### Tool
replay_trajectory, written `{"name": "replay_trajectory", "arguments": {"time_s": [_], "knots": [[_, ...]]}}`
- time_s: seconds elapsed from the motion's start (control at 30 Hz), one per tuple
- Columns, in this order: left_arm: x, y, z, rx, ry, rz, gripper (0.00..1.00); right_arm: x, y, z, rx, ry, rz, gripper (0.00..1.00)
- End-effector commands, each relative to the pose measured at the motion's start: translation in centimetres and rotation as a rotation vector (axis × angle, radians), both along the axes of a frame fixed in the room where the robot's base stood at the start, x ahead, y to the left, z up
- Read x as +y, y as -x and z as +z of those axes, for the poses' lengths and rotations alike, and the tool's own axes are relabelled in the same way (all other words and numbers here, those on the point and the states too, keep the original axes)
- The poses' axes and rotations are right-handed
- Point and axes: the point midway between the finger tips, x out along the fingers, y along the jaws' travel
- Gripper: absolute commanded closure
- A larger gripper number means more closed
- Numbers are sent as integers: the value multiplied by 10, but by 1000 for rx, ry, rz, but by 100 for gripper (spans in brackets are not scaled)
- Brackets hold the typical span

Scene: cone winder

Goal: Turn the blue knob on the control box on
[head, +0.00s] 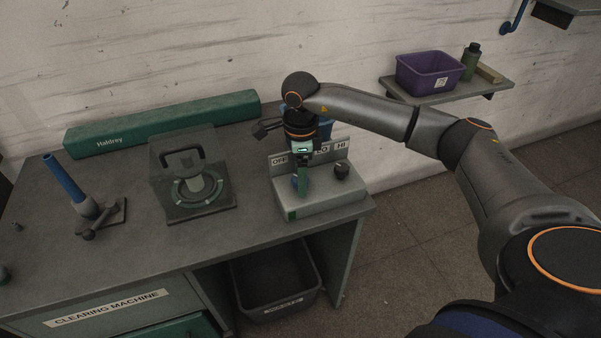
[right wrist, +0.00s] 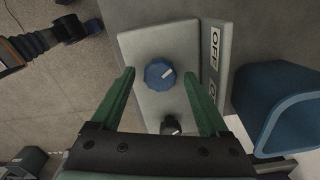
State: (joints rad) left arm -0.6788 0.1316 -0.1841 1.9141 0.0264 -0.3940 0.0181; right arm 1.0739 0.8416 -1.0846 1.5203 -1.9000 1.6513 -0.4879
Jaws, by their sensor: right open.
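The grey control box (head: 325,200) stands at the right end of the bench, with an upright label plate (head: 341,147) behind it. The blue knob (right wrist: 159,74) shows in the right wrist view, its white mark pointing right and slightly up, towards the "OFF" label (right wrist: 214,46). In the head view my gripper mostly hides it. My right gripper (head: 301,187) points down over the box. Its green fingers are open, with one tip on each side of the blue knob and gaps between; I cannot tell their height over it. My left gripper is not in view.
A black knob (head: 342,170) sits on the same box, right of my gripper. A blue container (right wrist: 290,105) stands behind the label plate. A clear-covered device (head: 192,180) and a blue-handled lever (head: 75,190) stand farther left. A dark bin (head: 275,285) is below.

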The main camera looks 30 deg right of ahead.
Motion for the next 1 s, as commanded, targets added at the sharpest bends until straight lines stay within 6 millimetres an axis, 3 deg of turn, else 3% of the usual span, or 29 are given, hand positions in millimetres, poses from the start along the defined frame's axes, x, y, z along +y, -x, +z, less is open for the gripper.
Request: {"name": "replay_trajectory", "arguments": {"time_s": [0.23, 0.9, 1.0], "knots": [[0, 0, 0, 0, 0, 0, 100, 0, 0, -1, 0, 0, 0, 23], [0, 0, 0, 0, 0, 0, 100, 0, 0, 0, 0, 0, 0, 98], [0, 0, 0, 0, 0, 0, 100, 0, 0, 0, 0, 0, 0, 100]]}}
